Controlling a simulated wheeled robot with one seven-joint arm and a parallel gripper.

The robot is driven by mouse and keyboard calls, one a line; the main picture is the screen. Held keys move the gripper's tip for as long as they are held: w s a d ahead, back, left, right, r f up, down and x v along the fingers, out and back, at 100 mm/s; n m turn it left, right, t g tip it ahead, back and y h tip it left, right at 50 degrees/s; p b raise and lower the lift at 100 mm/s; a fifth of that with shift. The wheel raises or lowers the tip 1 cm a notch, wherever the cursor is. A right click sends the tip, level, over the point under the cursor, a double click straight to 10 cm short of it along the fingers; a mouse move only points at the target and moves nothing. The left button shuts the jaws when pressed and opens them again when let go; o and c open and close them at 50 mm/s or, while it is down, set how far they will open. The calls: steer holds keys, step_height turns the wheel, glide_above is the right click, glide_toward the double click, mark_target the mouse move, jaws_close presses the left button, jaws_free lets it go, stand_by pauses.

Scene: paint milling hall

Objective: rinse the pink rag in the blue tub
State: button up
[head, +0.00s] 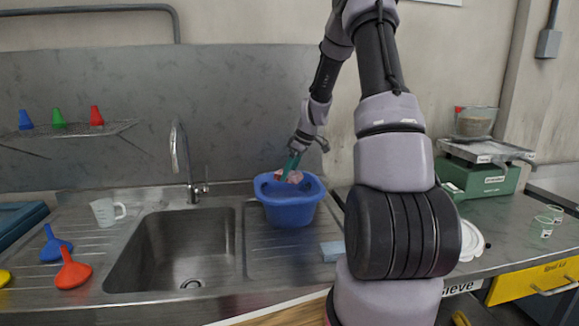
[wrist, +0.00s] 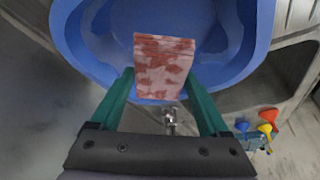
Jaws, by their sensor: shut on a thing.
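The blue tub (head: 290,212) stands on the ribbed drainboard to the right of the sink; in the wrist view its rim and inside (wrist: 75,30) fill the upper part. My gripper (head: 292,165) is over the tub, pointing down. The pink rag (head: 294,177) shows at its fingertips, at about rim height. In the wrist view the rag (wrist: 164,68), pink with dark red blotches, lies between the green fingers (wrist: 164,90). The gripper is shut on the rag. Whether there is water in the tub, and whether the rag touches it, I cannot tell.
The empty sink (head: 175,250) and tap (head: 183,160) are left of the tub. A light blue block (head: 332,251) lies right of the tub. A scale (head: 488,150) is at the right.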

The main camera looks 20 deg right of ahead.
mark_target(290, 173)
steer(key=shift+f, duration=4.35)
steer(key=shift+r, duration=0.1)
steer(key=shift+r, duration=5.4)
steer(key=shift+r, duration=2)
